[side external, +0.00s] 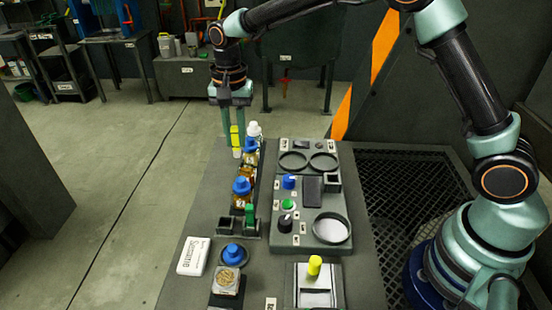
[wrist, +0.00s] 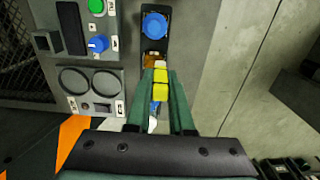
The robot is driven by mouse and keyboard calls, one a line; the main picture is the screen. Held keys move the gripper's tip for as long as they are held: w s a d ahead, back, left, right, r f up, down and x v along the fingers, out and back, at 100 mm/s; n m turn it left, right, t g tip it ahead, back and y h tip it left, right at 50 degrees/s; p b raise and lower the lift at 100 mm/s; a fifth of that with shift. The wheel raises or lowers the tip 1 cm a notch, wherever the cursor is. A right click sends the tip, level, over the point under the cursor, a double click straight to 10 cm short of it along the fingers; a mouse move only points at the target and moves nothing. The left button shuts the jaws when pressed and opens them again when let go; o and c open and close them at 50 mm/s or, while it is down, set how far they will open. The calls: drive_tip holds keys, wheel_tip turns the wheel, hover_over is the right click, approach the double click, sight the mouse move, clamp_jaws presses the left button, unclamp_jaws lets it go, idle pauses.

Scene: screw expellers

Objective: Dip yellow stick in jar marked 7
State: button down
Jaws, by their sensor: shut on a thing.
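My gripper (side external: 237,142) is shut on the yellow stick (side external: 235,132) and holds it at the far end of a row of jars. The stick also shows between the fingers in the wrist view (wrist: 160,84). A blue-lidded jar (side external: 241,187) with amber contents stands nearer the side camera. In the wrist view its blue lid (wrist: 154,25) is beyond the fingertips. Another amber jar (side external: 246,172) without a visible lid stands between it and a further blue-topped jar (side external: 251,146) beside the stick. The number 7 cannot be read on any jar.
A white-capped bottle (side external: 254,130) stands close behind the stick. A green stick (side external: 249,213) stands in a dark holder (side external: 226,226). A panel (side external: 309,195) with knobs and round dishes lies right of the jars. A white box (side external: 193,256) is at the front left.

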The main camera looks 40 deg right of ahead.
drive_tip(key=shift+w+d+f, duration=0.2)
drive_tip(key=shift+d+f, duration=0.3)
drive_tip(key=shift+f, duration=0.3)
drive_tip(key=shift+w+d+f, duration=0.25)
drive_tip(key=shift+d+f, duration=0.2)
drive_tip(key=shift+f, duration=0.35)
drive_tip(key=shift+w+d+f, duration=0.2)
drive_tip(key=shift+d+f, duration=0.3)
drive_tip(key=shift+f, duration=0.3)
drive_tip(key=shift+f, duration=1.8)
drive_tip(key=shift+r, duration=0.2)
idle(1.2)
drive_tip(key=shift+r, duration=1.85)
drive_tip(key=shift+r, duration=2.5)
